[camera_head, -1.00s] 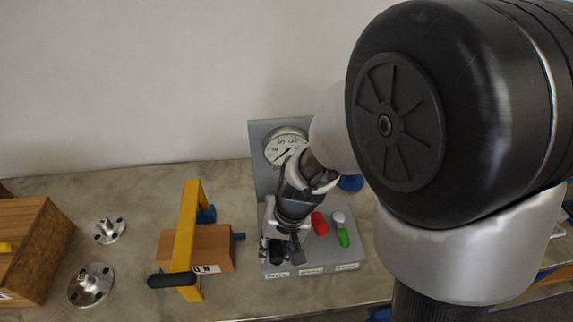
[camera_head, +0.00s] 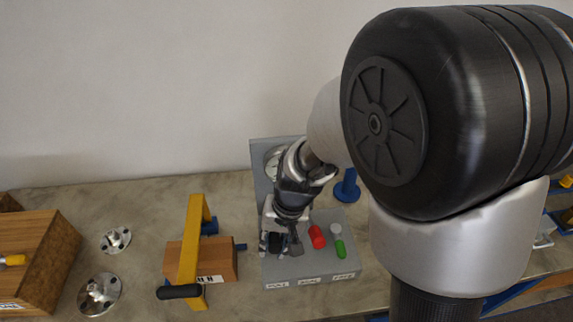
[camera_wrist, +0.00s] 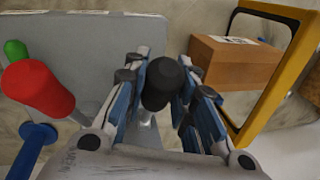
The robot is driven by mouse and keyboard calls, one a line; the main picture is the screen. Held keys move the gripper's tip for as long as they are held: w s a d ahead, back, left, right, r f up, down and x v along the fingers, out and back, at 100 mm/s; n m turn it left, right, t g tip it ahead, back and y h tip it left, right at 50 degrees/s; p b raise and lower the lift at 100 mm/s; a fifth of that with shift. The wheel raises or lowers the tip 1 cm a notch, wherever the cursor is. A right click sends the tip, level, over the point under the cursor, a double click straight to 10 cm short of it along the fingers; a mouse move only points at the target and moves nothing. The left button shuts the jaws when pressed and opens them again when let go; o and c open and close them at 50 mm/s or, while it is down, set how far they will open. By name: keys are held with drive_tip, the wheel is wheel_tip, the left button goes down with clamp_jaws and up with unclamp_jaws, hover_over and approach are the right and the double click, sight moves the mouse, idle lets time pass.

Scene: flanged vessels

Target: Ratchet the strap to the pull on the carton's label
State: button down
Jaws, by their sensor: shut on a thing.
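A grey panel unit (camera_head: 340,270) stands on the bench, with small labels along its front edge. My gripper (camera_head: 281,238) is at the left part of it, shut on a black-capped handle (camera_wrist: 163,82), which sits between its fingers in the wrist view. The round dial (camera_head: 272,160) on the panel's back plate is mostly hidden behind my wrist, and its reading cannot be seen. A brown carton (camera_head: 222,262) with a white label (camera_head: 211,280) lies to the left; the writing is too small to read surely. I cannot make out a strap.
A yellow frame with a black grip (camera_head: 188,240) stands across the carton. A red knob (camera_head: 317,237) and a green one (camera_head: 340,249) are right of my gripper. Metal flanges (camera_head: 99,294) and a wooden box (camera_head: 50,255) lie left. A blue flanged piece (camera_head: 347,187) stands behind.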

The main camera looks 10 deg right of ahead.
drive_tip(key=shift+w+r, duration=0.25)
drive_tip(key=shift+w, duration=0.1)
drive_tip(key=c, duration=1.7)
unclamp_jaws()
drive_tip(key=shift+d, duration=0.1)
drive_tip(key=shift+o, duration=1.3)
drive_tip(key=shift+s+d+f, duration=0.1)
drive_tip(key=shift+o, duration=0.7)
drive_tip(key=shift+s, duration=0.1)
drive_tip(key=p+v, duration=0.4)
drive_tip(key=v, duration=0.2)
drive_tip(key=shift+s+p, duration=0.1)
drive_tip(key=shift+p, duration=0.25)
drive_tip(key=shift+f, duration=0.1)
